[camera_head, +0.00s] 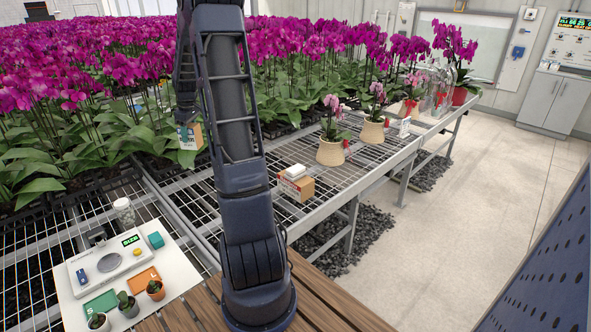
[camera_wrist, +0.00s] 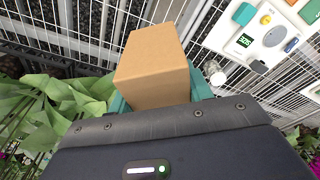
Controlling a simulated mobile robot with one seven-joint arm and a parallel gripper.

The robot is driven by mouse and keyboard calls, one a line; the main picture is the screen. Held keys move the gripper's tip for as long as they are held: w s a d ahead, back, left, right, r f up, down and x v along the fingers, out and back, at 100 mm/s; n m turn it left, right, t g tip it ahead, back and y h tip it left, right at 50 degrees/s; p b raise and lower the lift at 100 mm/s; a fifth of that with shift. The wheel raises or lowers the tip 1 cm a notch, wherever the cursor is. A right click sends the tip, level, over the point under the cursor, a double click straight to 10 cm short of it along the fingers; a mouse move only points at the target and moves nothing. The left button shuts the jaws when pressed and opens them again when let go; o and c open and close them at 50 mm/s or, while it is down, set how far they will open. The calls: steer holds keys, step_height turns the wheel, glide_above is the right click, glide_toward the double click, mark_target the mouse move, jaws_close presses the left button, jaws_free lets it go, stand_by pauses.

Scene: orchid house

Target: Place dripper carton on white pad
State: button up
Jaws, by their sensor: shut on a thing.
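My gripper (camera_head: 184,132) is shut on a plain tan cardboard carton (camera_head: 197,139), held up at the edge of the orchid leaves, left of my arm in the head view. In the wrist view the carton (camera_wrist: 150,65) sits between the teal fingers, its lower end hidden behind the gripper's body. The white pad (camera_head: 182,268) lies at the lower left in the head view, well apart from the carton. It bears a white device with a green display (camera_head: 131,240), orange and green cards, a teal block and small potted plants.
A clear jar (camera_head: 124,210) stands by the pad's far edge. A brown-and-white carton (camera_head: 296,187) with white items on top stands on the mesh bench right of my arm. Potted orchids (camera_head: 331,152) stand beyond it. Dense orchids fill the back left.

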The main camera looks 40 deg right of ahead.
steer(key=s+d+r+m, duration=0.15)
steer(key=s+d, duration=0.35)
steer(key=d, duration=0.5)
steer(key=s+d+r+m, duration=0.15)
steer(key=s+d, duration=0.25)
steer(key=d, duration=0.7)
steer(key=r+m+h, duration=0.1)
steer(key=r+m, duration=0.1)
steer(key=m, duration=0.2)
glide_above(295, 168)
step_height(295, 168, down, 20)
steer(key=shift+d+r, duration=0.15)
steer(key=shift+r, duration=0.1)
steer(key=shift+f, duration=0.15)
steer(key=o, duration=1)
